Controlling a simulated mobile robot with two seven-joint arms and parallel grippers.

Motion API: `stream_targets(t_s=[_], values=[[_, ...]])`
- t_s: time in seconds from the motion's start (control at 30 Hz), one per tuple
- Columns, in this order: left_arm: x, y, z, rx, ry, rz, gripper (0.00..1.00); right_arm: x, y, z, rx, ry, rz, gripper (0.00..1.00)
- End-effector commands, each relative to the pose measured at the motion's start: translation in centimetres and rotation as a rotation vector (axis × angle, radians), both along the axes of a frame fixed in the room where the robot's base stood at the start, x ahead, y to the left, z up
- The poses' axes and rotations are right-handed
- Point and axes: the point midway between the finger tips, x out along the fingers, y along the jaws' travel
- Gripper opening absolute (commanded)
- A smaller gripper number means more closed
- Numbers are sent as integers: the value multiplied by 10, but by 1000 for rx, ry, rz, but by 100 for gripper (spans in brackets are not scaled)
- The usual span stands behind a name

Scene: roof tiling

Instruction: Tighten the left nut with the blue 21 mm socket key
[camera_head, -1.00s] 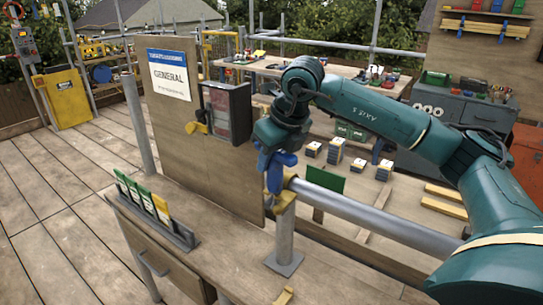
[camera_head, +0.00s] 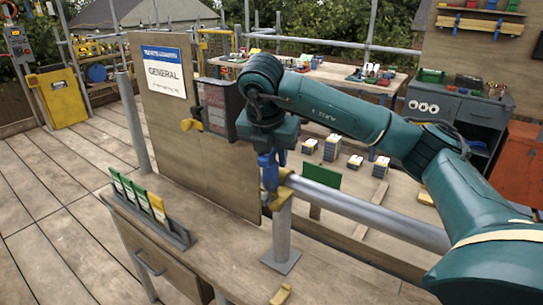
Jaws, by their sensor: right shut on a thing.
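My right gripper (camera_head: 271,155) points down above the end of the grey pipe, with my green arm behind it. It is shut on the blue socket key (camera_head: 268,173), of which only a short blue part shows below the wrist. The key is beside the yellow coupler (camera_head: 286,178) at the top of the short upright post. Whether the key sits on a nut or only beside it, I cannot tell. The left nut itself is too small or hidden to make out. My left gripper is not in view.
A wooden board (camera_head: 160,90) with a "GENERAL" sign stands close left of the key. The grey pipe (camera_head: 360,212) runs right from the coupler. A bench (camera_head: 215,220) holds a rack of green and yellow cards (camera_head: 150,200). Stacked blocks (camera_head: 332,147) lie beyond the pipe.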

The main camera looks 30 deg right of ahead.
Motion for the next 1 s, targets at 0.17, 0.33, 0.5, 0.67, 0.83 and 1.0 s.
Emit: stream_targets(t_s=[0.17, 0.33, 0.5, 0.67, 0.83, 1.0], values=[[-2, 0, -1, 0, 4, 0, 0, -1, 0, -1, 1, 8, -16, 0], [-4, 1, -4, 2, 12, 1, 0, -2, 0, -2, 1, 9, -11, 0], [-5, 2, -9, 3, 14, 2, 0, -2, 0, -3, 2, 9, 25, 0], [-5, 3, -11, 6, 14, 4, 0, -2, 0, -3, 1, 11, 60, 0], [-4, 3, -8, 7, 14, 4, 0, -2, 0, 2, 0, 12, 62, 0], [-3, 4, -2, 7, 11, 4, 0, -2, 0, 13, 0, 8, 61, 0]])
